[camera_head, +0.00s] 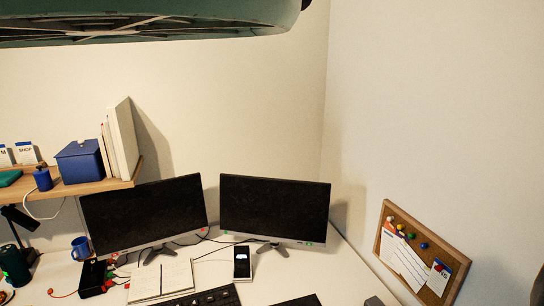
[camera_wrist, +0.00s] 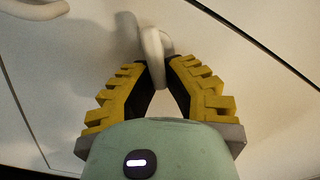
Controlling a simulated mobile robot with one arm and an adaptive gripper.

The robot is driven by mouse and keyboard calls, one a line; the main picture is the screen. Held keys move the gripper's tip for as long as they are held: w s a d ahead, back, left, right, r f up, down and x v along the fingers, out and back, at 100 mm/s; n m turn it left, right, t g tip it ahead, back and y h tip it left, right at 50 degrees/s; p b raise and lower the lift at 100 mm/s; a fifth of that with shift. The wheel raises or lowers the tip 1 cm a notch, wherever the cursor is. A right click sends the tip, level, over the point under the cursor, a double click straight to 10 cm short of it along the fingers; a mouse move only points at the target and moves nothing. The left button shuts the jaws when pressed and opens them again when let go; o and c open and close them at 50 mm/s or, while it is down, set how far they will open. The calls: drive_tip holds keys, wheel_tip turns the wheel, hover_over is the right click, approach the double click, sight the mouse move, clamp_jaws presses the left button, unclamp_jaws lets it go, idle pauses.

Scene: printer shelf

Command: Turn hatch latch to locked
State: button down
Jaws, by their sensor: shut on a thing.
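In the wrist view, a white, rounded latch handle (camera_wrist: 153,42) stands out from a pale panel (camera_wrist: 75,65). My gripper (camera_wrist: 153,75) has yellow ribbed fingers with dark inner pads, and its tips are closed on the lower end of this handle. The fingertips hide part of the handle. Whether the latch is in its locked position cannot be told from this view. The head view shows neither the latch nor my gripper's fingers.
A second white curved handle (camera_wrist: 35,10) is at the wrist view's upper left. Dark seams cross the panel. In the head view, two monitors (camera_head: 145,212) (camera_head: 274,208) stand on a white desk, with a shelf (camera_head: 125,184) at left and a corkboard (camera_head: 455,235) at right.

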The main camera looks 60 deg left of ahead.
drive_tip(key=m, duration=0.3)
drive_tip(key=shift+d+f+m, duration=0.2)
drive_tip(key=shift+f+m, duration=0.45)
drive_tip(key=shift+m, duration=1.35)
drive_tip(key=c, duration=1)
unclamp_jaws()
drive_tip(key=shift+s, duration=0.15)
drive_tip(key=v, duration=1.1)
drive_tip(key=shift+s+a, duration=0.25)
drive_tip(key=shift+s, duration=0.1)
drive_tip(key=shift+r, duration=0.1)
